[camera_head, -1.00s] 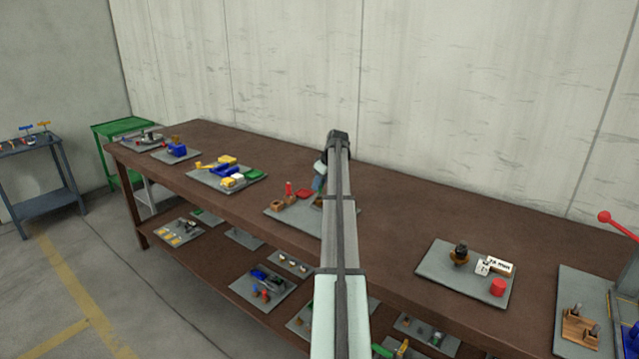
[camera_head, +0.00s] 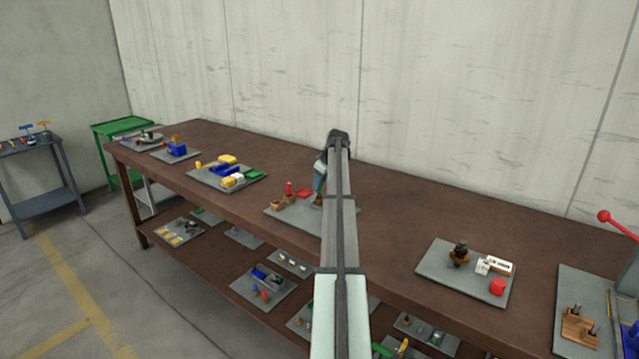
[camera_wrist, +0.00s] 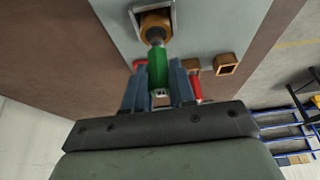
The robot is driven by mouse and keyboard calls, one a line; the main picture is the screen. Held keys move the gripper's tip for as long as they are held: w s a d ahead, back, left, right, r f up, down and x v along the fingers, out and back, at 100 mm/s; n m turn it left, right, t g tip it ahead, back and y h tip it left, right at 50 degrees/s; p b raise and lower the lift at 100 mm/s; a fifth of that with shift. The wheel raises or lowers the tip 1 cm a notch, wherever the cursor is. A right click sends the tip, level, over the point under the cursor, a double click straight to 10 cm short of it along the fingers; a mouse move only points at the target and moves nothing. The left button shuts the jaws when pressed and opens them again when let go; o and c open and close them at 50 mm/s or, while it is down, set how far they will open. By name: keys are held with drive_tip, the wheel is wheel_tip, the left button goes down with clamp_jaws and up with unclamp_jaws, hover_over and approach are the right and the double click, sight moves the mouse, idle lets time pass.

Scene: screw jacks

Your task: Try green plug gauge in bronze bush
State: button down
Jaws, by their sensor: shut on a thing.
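The green plug gauge (camera_wrist: 157,66) is between the blue-grey fingers of my gripper (camera_wrist: 158,78), which is shut on it in the wrist view. Its dark tip points at the bronze bush (camera_wrist: 154,20), which sits in a pale square holder (camera_wrist: 136,14). The tip overlaps the bush's mouth in the picture; I cannot tell whether it is inside or just in front. In the head view my gripper (camera_head: 319,184) is over the grey plate (camera_head: 284,222), nearly upright and partly hidden by my arm.
On the same plate a red gauge (camera_head: 289,187) stands by brown blocks (camera_head: 277,203), with a red tray (camera_head: 304,192) near it. Other plates with parts lie along the bench, including one (camera_head: 436,265) to the right. The bench between is clear.

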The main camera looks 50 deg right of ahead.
idle(0.3)
drive_tip(key=shift+r, duration=0.55)
drive_tip(key=shift+r, duration=0.1)
drive_tip(key=shift+r, duration=2)
